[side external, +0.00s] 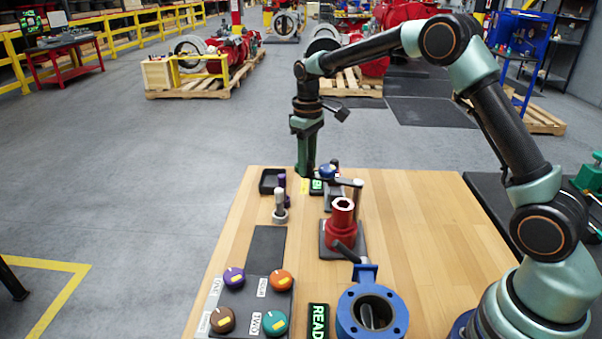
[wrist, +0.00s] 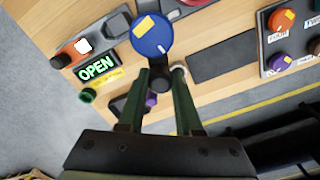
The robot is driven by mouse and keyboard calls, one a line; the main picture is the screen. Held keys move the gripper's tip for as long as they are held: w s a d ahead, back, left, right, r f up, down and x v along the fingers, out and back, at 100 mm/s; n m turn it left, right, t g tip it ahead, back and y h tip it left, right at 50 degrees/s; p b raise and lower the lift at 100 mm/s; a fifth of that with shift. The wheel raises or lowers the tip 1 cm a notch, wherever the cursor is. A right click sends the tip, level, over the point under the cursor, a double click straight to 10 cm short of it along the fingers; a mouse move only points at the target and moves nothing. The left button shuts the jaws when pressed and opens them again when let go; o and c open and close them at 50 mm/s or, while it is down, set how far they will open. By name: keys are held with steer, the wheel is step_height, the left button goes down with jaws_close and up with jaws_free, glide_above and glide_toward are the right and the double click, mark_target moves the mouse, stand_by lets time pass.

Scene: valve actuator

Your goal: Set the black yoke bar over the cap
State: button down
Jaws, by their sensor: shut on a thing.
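The black yoke bar (side external: 338,181) shows as a thin dark bar in the side view, running right from near my fingertips to the top of a grey post (side external: 357,197). My gripper (side external: 304,171) points down at the bench's far left part. In the wrist view my gripper (wrist: 164,80) has its dark green fingers closed about a small black part, which looks like the bar seen nearly end-on; its far length is hidden. The red cap housing (side external: 341,222), with a pale rim on top, stands upright on a dark plate, nearer the side camera than the bar.
A blue knob (wrist: 152,36) lies just beyond my fingertips, beside a green OPEN sign (wrist: 97,67). A dark tray (side external: 268,181) and grey peg (side external: 279,206) stand left. A blue valve ring (side external: 344,315) and panel of coloured knobs (side external: 256,290) are in front.

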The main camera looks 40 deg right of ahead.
steer(key=shift+s+a+n, duration=0.3)
steer(key=shift+a+n, duration=0.25)
steer(key=shift+n, duration=0.05)
steer(key=s+a+n, duration=0.5)
steer(key=s+n, duration=0.8)
steer(key=n, duration=0.1)
steer(key=shift+s, duration=0.25)
steer(key=shift+s+r, duration=0.1)
steer(key=c, duration=0.6)
jaws_free()
step_height(320, 180, up, 12)
